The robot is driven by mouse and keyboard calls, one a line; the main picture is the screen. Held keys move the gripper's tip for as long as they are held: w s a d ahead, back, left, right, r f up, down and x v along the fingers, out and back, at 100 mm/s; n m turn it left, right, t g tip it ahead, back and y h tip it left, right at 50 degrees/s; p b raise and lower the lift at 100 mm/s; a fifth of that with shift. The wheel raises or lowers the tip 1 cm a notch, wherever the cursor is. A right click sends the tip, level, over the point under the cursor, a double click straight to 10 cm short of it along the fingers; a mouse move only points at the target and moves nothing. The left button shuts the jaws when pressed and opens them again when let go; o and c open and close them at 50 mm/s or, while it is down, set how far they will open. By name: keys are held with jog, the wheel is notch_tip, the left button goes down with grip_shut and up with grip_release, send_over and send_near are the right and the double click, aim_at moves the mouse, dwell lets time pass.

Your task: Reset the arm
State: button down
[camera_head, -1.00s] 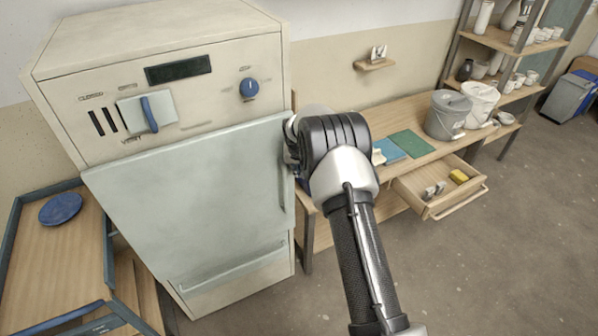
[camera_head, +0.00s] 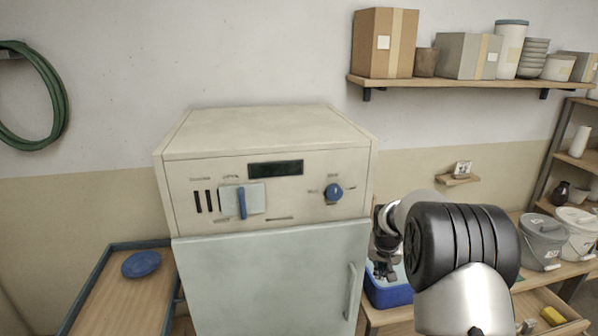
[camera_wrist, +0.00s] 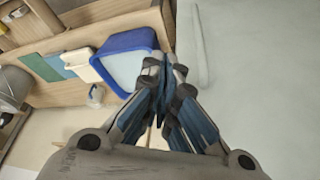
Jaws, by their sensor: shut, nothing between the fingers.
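My gripper (camera_head: 384,268) hangs just right of the kiln's front in the head view, pointing down, partly beside my arm. In the wrist view its fingers (camera_wrist: 168,72) are together with nothing between them. The pale kiln (camera_head: 265,150) has a grey-green door (camera_head: 270,280) that looks closed, with a handle on its right side. A blue tub (camera_head: 388,290) is behind and below my gripper; in the wrist view the tub (camera_wrist: 125,60) lies beyond the fingertips, to the left. My arm covers part of the workbench.
A tray table with a blue disc (camera_head: 141,264) stands left of the kiln. Grey (camera_head: 541,240) and white (camera_head: 577,235) buckets stand on the bench at right, above an open drawer holding a yellow block (camera_head: 552,316). A loaded shelf (camera_head: 470,84) is on the wall.

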jog(key=s+a+r+n, duration=0.1)
jog(key=s+a+r, duration=0.4)
jog(key=s+r, duration=0.45)
jog(key=s+a+r+n, duration=0.1)
jog(key=s+a+r, duration=0.4)
jog(key=s+r, duration=0.45)
jog(key=s+a+f+n, duration=0.1)
jog(key=s+a, duration=0.1)
jog(key=s, duration=0.9)
jog(key=s+a+f+n+y+b, duration=0.1)
jog(key=s+a, duration=0.2)
jog(key=s, duration=0.9)
jog(key=shift+f+t+y, duration=0.3)
jog(key=shift+t, duration=0.1)
jog(key=shift+d, duration=0.1)
